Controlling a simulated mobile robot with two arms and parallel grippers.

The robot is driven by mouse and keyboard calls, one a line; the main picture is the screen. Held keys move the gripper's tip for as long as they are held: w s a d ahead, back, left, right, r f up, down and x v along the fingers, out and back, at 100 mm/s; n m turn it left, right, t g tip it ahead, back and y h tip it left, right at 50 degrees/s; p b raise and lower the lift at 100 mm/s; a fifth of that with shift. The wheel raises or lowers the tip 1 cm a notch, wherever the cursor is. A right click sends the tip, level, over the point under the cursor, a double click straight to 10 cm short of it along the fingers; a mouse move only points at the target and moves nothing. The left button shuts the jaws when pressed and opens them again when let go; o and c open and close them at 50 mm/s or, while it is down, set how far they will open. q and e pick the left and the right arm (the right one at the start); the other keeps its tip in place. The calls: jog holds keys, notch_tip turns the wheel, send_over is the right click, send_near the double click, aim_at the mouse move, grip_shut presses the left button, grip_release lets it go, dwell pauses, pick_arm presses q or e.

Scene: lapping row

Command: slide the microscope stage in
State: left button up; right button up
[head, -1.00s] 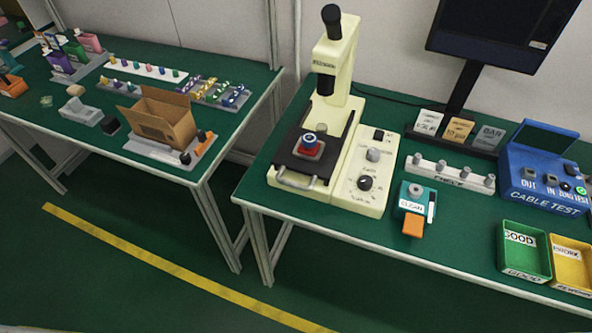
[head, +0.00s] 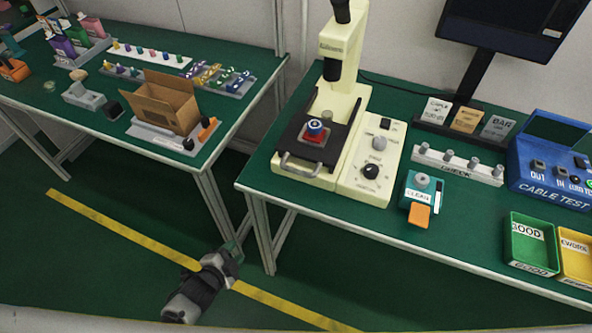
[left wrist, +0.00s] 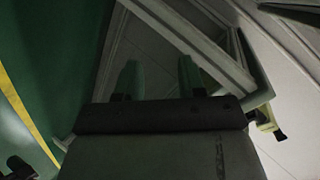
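The cream microscope (head: 348,60) stands on the green bench. Its dark stage (head: 342,138) sits low at the front, with a metal handle (head: 300,168) on its near edge. A blue-topped part on a red base (head: 315,131) sits on the stage, forward of the dark objective (head: 332,70). My left gripper (head: 234,246) is low over the floor, in front of the bench's left end and well away from the handle. In the left wrist view its two fingers (left wrist: 161,78) are apart with nothing between them. My right gripper is not in view.
The microscope's control panel (head: 375,160) and a CLEAN box (head: 421,192) are right of the stage. The bench's front edge (head: 400,246) and legs lie between my left gripper and the bench top. A second bench (head: 90,128) stands left, with a floor gap between.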

pick_arm(q)
jog(key=w+d+r+m+t+h, duration=0.1)
jog(key=w+d+r+m+h, duration=0.15)
jog(key=r, duration=0.45)
jog(key=w+d+r+m+t+h, duration=0.1)
jog(key=w+d+r+m+h, duration=0.1)
jog(key=d+r+m, duration=0.3)
jog(key=m+h, duration=0.5)
send_near(296, 169)
jog(key=shift+n+t+y, duration=0.25)
jog(key=shift+t, duration=0.05)
jog(key=x, duration=0.8)
jog(key=shift+w+d+f, duration=0.25)
jog(key=shift+d+f, duration=0.05)
jog(key=shift+d, duration=0.05)
jog(key=shift+w+d, duration=0.4)
grip_shut()
